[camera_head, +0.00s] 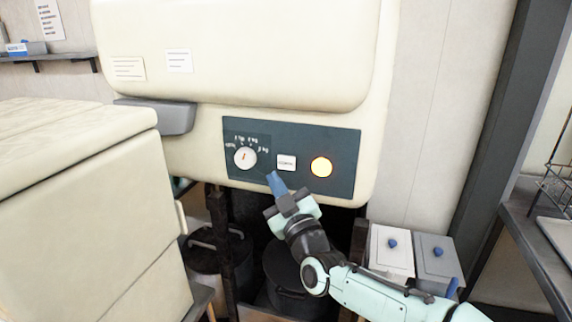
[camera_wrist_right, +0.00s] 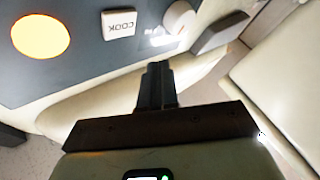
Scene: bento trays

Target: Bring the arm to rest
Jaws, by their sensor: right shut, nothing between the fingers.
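My right gripper (camera_head: 277,183) is shut and empty, just below the dark control panel (camera_head: 335,185) of a large cream machine (camera_head: 240,50). The panel carries a round dial (camera_head: 245,157), a white button (camera_head: 286,162) and a lit yellow round lamp (camera_head: 321,167). In the right wrist view the shut fingers (camera_wrist_right: 158,75) point toward the panel, with the button (camera_wrist_right: 119,24), marked COOK, and the glowing lamp (camera_wrist_right: 40,36) beyond them. The fingers appear apart from the button. My left gripper is in neither view.
A cream cabinet (camera_head: 80,190) stands at the left. Dark pots (camera_head: 290,285) sit under the machine. Two lidded boxes, one white (camera_head: 391,252) and one grey (camera_head: 436,262), stand right of my arm. A dark shelf (camera_head: 535,245) and post (camera_head: 500,130) bound the right side.

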